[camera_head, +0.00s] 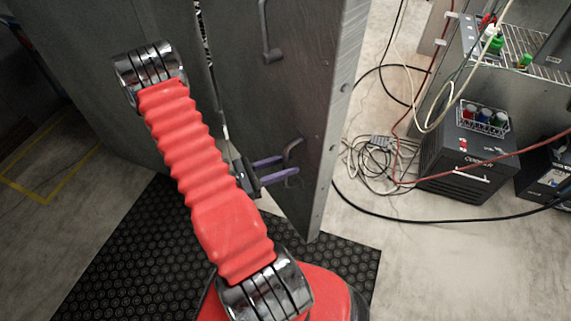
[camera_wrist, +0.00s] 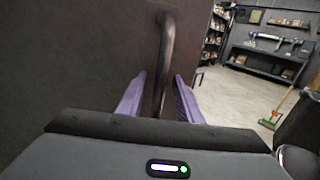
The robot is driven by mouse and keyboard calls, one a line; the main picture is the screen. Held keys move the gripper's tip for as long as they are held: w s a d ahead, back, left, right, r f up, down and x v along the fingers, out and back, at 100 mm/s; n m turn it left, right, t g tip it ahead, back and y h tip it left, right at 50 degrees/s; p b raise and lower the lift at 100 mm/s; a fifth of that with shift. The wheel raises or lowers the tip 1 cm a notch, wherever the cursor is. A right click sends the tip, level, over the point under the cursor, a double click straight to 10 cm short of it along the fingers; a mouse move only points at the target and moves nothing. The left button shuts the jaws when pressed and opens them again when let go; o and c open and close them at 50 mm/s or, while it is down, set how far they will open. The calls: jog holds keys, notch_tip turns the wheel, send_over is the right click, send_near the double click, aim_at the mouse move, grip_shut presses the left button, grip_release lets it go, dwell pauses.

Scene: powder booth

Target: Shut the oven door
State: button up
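The oven door (camera_head: 310,90) is a tall dark grey panel that stands open, with its free edge towards the right. It carries an upper bar handle (camera_head: 268,35) and a lower bar handle (camera_head: 293,150). My gripper (camera_head: 297,174) is at the lower handle, its purple fingers pointing right. In the wrist view my gripper (camera_wrist: 160,78) is open, with the lower handle (camera_wrist: 165,60) upright between its two fingers. A gap shows beside the handle, so the fingers do not look closed on it. My red arm hides part of the door's left side.
Another grey panel (camera_head: 75,75) stands left of the door. A black rubber mat (camera_head: 125,245) lies below. Right are a black power unit (camera_head: 470,160), tangled cables (camera_head: 375,160) and a wire shelf (camera_head: 535,60). The wrist view shows a workbench (camera_wrist: 265,60) and a broom (camera_wrist: 275,115). Concrete floor at lower right is mostly clear.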

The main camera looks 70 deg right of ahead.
dwell(0.3)
grip_shut()
dwell(0.4)
jog(key=shift+s+d, duration=0.1)
jog(key=shift+d, duration=0.15)
